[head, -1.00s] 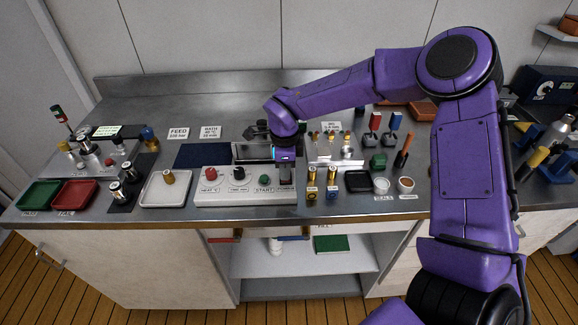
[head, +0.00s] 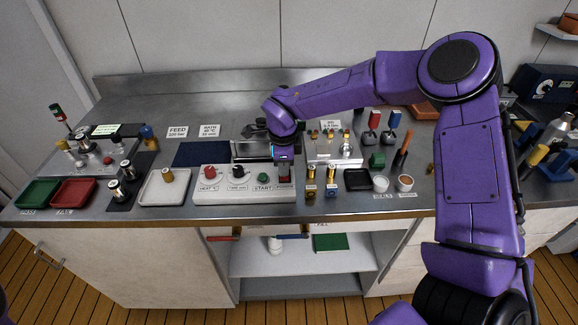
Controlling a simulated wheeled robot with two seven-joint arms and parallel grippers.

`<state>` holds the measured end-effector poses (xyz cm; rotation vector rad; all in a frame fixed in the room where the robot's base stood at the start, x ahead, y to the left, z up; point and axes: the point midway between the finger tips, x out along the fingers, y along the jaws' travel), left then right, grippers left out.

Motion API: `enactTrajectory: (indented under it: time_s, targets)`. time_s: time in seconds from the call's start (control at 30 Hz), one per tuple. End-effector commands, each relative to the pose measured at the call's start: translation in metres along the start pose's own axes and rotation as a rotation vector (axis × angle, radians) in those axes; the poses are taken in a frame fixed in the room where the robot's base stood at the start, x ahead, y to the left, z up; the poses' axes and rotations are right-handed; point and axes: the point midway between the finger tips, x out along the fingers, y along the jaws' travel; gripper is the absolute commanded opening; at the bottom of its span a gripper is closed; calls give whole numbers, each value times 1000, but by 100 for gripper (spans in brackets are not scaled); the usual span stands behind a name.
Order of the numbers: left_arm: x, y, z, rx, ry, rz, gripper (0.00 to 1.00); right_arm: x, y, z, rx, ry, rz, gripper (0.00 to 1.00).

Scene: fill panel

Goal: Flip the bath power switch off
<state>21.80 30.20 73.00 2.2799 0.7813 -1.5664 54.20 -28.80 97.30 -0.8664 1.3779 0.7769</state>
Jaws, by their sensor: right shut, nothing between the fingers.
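My right gripper (head: 284,165) points down right over this switch, shut and empty. Its fingertips partly hide the switch, so I cannot tell its position or whether they touch it. My left gripper is out of view.
The steel bath (head: 252,151) is behind the panel, partly hidden by my right arm. Brass-topped vials (head: 311,174) stand close to the right of the gripper. A white tray (head: 165,188) lies left of the panel.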

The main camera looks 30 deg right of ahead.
Motion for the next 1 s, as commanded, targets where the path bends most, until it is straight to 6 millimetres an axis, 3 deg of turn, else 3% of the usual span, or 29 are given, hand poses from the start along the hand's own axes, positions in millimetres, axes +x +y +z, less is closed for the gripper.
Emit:
enactTrajectory:
  time_s: [0.43, 0.63, 0.73, 1.0]
  targets:
    - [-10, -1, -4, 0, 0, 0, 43, -9, -4, -1, 0, 0, -1, 0]
    - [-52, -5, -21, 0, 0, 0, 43, -54, -3, -1, 2, -2, 0, 0]
    - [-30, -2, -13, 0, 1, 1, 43, -64, -3, -1, 2, -5, -7, 0]
    - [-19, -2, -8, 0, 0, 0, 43, -122, -1, -1, 2, -1, -4, 0]
